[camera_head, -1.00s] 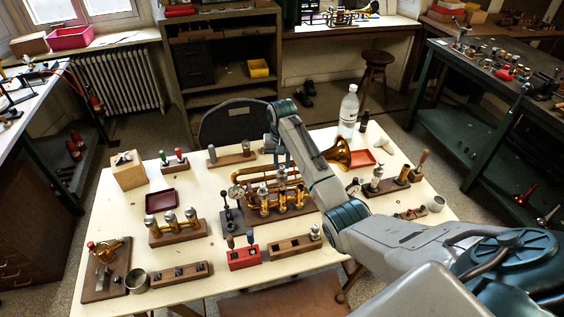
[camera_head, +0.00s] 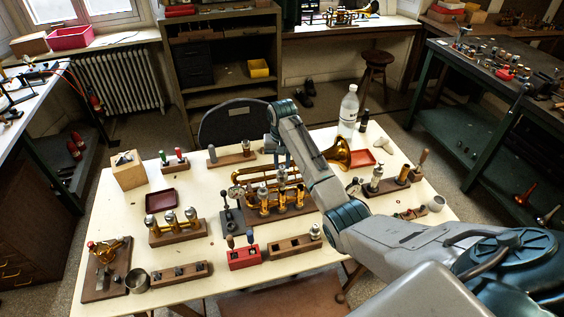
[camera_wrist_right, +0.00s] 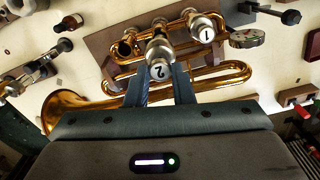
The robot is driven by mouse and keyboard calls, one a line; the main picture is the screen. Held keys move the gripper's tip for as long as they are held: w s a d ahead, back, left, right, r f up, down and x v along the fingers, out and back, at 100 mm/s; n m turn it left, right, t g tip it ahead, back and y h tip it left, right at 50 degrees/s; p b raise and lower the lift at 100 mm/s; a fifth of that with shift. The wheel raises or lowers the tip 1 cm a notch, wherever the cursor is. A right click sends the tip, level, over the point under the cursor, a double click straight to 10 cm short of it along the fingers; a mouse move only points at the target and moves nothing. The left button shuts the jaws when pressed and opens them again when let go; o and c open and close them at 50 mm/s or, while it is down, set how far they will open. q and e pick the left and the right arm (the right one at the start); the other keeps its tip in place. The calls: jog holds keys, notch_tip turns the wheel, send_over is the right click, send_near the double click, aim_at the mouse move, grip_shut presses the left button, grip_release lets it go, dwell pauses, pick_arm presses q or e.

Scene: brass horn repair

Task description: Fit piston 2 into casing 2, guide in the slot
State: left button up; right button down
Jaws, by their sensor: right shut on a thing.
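The brass horn (camera_head: 262,178) lies on its wooden stand in the middle of the pale table, and also shows in the right wrist view (camera_wrist_right: 225,75). My right gripper (camera_wrist_right: 167,82) is shut on piston 2 (camera_wrist_right: 159,70), whose silver cap bears a "2". The piston is over the middle of the casing row; the cap and fingers hide casing 2, its slot and the guide, so I cannot tell how deep it sits. A silver cap marked "1" (camera_wrist_right: 205,31) sits on the neighbouring casing. The casing on the other side (camera_wrist_right: 125,48) looks open and dark. My left gripper is out of view.
A dial gauge stand (camera_head: 230,205) is close left of the casings. A red block (camera_head: 243,257) and a slotted wooden block (camera_head: 295,245) lie in front. A clear bottle (camera_head: 348,112) stands behind right. The table's left front has bare patches.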

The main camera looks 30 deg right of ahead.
aim_at(282, 174)
jog(key=shift+f+b, duration=0.9)
jog(key=shift+f, duration=2.4)
jog(key=c, duration=1.2)
grip_release()
jog(key=shift+o, duration=0.2)
notch_tip(282, 174, up, 8)
jog(key=b, duration=0.3)
jog(key=shift+f, duration=0.1)
jog(key=shift+r+p, duration=0.45)
jog(key=shift+r, duration=1.05)
jog(key=shift+f, duration=0.1)
